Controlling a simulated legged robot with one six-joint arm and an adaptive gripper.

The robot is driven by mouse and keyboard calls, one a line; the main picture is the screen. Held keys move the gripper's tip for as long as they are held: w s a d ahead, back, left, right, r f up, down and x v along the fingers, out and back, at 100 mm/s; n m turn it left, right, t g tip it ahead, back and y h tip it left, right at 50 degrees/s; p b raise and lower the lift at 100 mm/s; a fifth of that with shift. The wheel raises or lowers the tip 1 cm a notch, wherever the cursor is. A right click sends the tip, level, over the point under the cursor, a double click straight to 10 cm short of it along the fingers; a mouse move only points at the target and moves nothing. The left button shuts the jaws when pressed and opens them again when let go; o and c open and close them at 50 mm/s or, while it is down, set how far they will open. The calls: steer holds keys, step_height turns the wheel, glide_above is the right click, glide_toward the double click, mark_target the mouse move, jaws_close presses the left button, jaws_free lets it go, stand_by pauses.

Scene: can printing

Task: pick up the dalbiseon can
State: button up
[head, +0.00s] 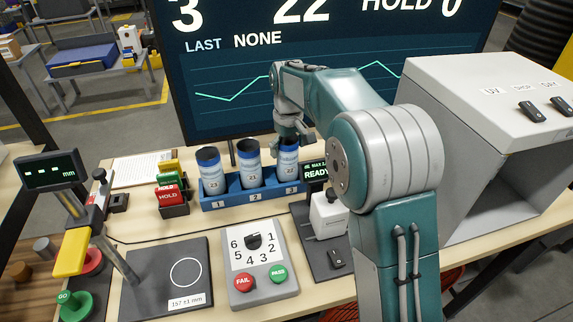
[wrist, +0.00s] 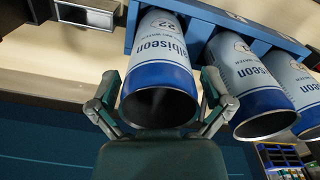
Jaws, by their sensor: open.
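A blue and white can (head: 289,160) numbered 22 stands upright in slot 3 of the blue rack (head: 252,198). In the wrist view, this can (wrist: 165,50) shows part of the name, "albiseon", and a dark open top. My gripper (head: 290,138) is at the top of this can. In the wrist view my gripper (wrist: 160,88) is open, with one finger on each side of the can's rim. I cannot tell whether the fingers touch it. Two similar cans stand in slot 2 (head: 250,166) and slot 1 (head: 211,175).
The neighbouring can (wrist: 245,85) is close beside one finger. A large grey box (head: 440,120) stands right of my arm. A dark screen (head: 215,75) rises behind the rack.

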steer(key=c, duration=0.5)
